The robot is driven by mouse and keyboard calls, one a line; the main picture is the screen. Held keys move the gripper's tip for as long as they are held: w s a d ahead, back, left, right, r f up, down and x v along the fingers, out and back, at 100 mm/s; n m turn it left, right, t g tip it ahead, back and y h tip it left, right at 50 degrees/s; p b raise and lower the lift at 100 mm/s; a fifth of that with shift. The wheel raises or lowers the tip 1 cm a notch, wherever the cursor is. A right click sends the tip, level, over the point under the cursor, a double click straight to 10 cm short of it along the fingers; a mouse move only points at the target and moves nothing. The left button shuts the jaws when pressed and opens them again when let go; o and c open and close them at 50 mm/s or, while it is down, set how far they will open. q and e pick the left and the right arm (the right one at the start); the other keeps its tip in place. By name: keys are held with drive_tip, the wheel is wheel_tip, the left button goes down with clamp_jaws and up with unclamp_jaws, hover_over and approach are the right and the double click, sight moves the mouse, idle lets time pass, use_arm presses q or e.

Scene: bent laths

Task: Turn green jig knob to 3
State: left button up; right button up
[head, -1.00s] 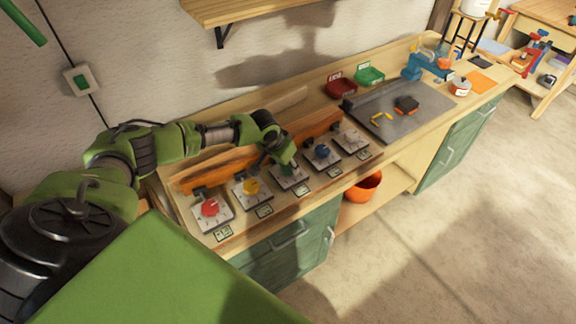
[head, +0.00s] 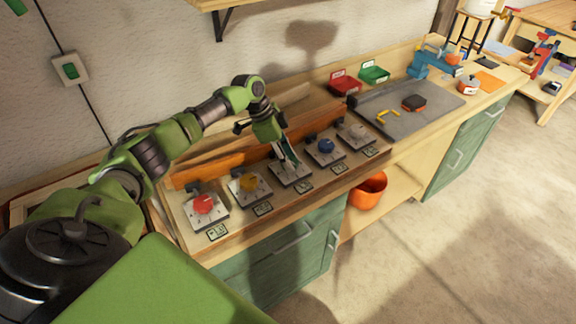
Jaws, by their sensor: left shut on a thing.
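A row of dial plates sits on the bench jig, with a red knob (head: 203,204), a yellow knob (head: 248,183), a blue knob (head: 325,146) and a pale grey knob (head: 357,131). The middle plate (head: 291,177) lies between the yellow and blue ones. My left gripper (head: 289,163) reaches down onto this middle plate and is shut on its knob, the green one. The fingers hide most of that knob. Its pointer and the scale marks are too small to read. My right gripper is not in view.
An orange wooden rail (head: 207,171) runs behind the dials. To the right are a red bin (head: 344,84), a green bin (head: 374,74), a grey mat (head: 440,101) and a blue vise (head: 424,64). An orange bowl (head: 368,191) stands on the lower shelf.

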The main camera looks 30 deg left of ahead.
use_arm(q)
drive_tip(key=m+g+b, duration=0.1)
drive_tip(key=m+b, duration=0.1)
drive_tip(key=m+g+b, duration=0.1)
drive_tip(key=m+b, duration=0.2)
drive_tip(key=m+g+b, duration=0.1)
drive_tip(key=m+b, duration=0.2)
drive_tip(key=shift+w+f+h, duration=0.25)
drive_tip(key=shift+f+h, duration=0.05)
drive_tip(key=shift+r+m+g+b, duration=0.2)
drive_tip(key=shift+m+g+b, duration=0.4)
drive_tip(key=shift+m+b, duration=0.9)
drive_tip(key=o, duration=1.1)
drive_tip(key=shift+a, duration=0.1)
wheel_tip(320, 180, up, 10)
